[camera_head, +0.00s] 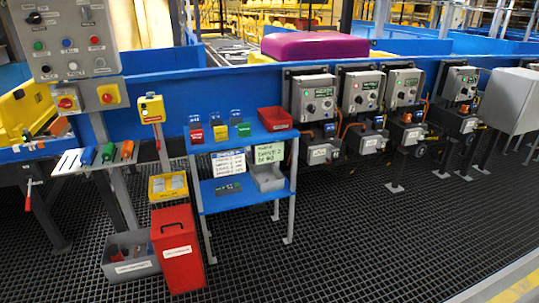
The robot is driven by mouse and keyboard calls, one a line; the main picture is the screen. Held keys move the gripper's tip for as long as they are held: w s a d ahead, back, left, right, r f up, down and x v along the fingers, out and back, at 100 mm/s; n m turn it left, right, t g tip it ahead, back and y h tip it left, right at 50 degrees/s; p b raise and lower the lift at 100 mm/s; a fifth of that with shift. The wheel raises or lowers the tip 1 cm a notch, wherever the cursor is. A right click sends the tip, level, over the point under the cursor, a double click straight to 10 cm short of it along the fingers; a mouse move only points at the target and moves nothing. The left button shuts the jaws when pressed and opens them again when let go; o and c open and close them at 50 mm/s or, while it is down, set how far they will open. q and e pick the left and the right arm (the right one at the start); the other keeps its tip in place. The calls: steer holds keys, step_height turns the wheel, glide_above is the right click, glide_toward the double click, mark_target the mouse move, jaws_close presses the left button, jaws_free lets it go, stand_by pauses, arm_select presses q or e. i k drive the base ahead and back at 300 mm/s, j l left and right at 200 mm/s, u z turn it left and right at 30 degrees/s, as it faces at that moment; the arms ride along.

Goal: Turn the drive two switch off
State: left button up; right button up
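Several grey drive boxes stand in a row along the blue conveyor side, each with a small display and a dark knob. The leftmost box (299,86) is nearest. The second box from the left (352,104) has a round dark knob under its lit green display. A third box (392,96) and a fourth box (452,76) stand farther right. Their labels are too small to read, so I cannot tell for sure which is drive two, or how its switch is set. Neither of my grippers is in view.
A blue stand (206,209) with coloured bins is left of the drive boxes. A red bin (180,262) and a grey crate (131,270) are on the floor beside it. A grey control panel (75,66) is at upper left. The dark grated floor before the drives is clear.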

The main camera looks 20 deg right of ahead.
mark_target(359, 100)
steer(key=z, duration=1.35)
